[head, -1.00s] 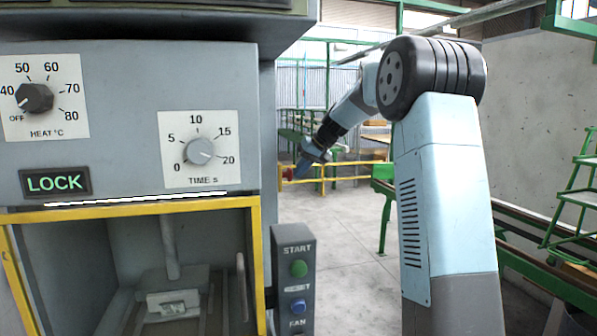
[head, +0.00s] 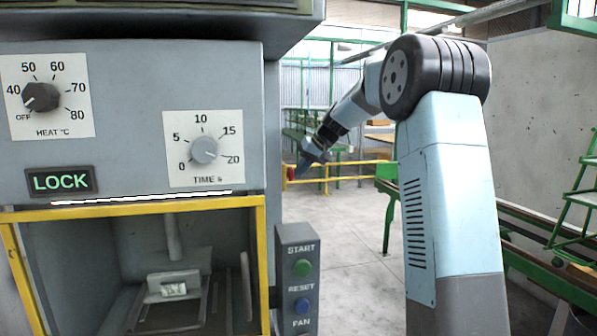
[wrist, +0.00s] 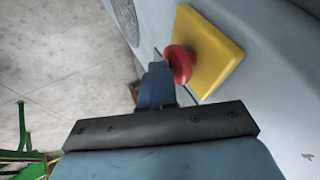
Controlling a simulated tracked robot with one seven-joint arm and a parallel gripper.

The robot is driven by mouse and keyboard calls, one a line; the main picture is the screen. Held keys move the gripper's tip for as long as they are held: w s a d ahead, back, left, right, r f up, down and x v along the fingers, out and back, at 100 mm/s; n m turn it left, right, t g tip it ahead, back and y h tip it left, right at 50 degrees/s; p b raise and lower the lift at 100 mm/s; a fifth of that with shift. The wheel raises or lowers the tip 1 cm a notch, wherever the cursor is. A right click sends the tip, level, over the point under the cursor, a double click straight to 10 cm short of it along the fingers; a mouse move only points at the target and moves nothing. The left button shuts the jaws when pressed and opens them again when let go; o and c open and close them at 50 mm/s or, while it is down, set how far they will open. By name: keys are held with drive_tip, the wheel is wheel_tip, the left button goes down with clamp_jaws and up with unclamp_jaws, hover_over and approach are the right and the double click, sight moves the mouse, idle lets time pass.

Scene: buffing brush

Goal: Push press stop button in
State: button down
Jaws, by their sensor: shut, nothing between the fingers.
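The press stop button is a red mushroom knob (wrist: 179,64) on a yellow plate (wrist: 212,50), fixed to a grey machine side in the wrist view. In the head view only a bit of red (head: 291,172) shows at the right edge of the press. My gripper (wrist: 158,70) has blue fingers, shut and empty. Their tips are right beside the knob's left edge in the wrist view; I cannot tell whether they touch it. In the head view my gripper (head: 304,166) is small, beside the press's right side. How far in the knob sits cannot be told.
The press front carries a heat dial (head: 40,97), a time dial (head: 204,150) and a lit LOCK sign (head: 61,181) above a yellow-framed opening (head: 135,208). Open concrete floor lies beyond.

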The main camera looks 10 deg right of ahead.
drive_tip(key=s+d+r, duration=0.3)
drive_tip(key=d+r, duration=0.5)
drive_tip(key=shift+s+d, duration=0.2)
drive_tip(key=shift+s, duration=0.15)
